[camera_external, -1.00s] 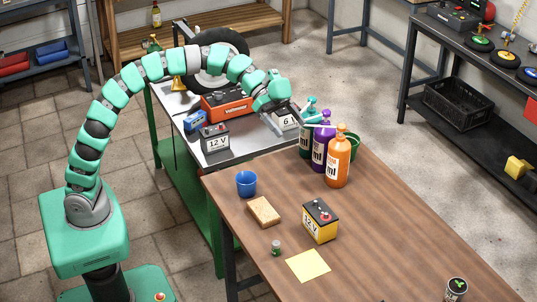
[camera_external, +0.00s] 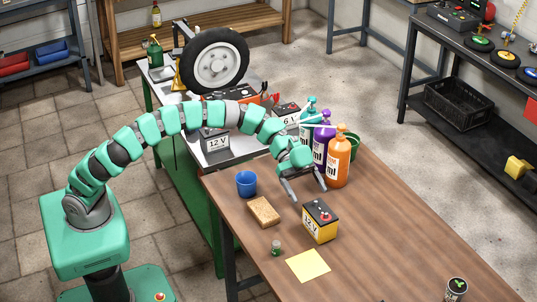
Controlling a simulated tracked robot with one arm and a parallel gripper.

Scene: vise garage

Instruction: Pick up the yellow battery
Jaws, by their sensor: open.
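The yellow battery (camera_external: 320,221) stands upright on the brown wooden table (camera_external: 400,235). It has a black top with a red part and a white 12 V label. My gripper (camera_external: 306,201) is open and empty, with its two fingers pointing down. In the picture it is just above and a little left of the battery, apart from it. The exact height of the fingertips over the table is hard to tell.
A blue cup (camera_external: 246,184), a sponge (camera_external: 263,212), a small green jar (camera_external: 276,248) and a yellow paper (camera_external: 308,265) lie left of and below the battery. An orange bottle (camera_external: 339,160) and a purple bottle (camera_external: 321,147) stand behind my gripper. The table's right side is mostly clear.

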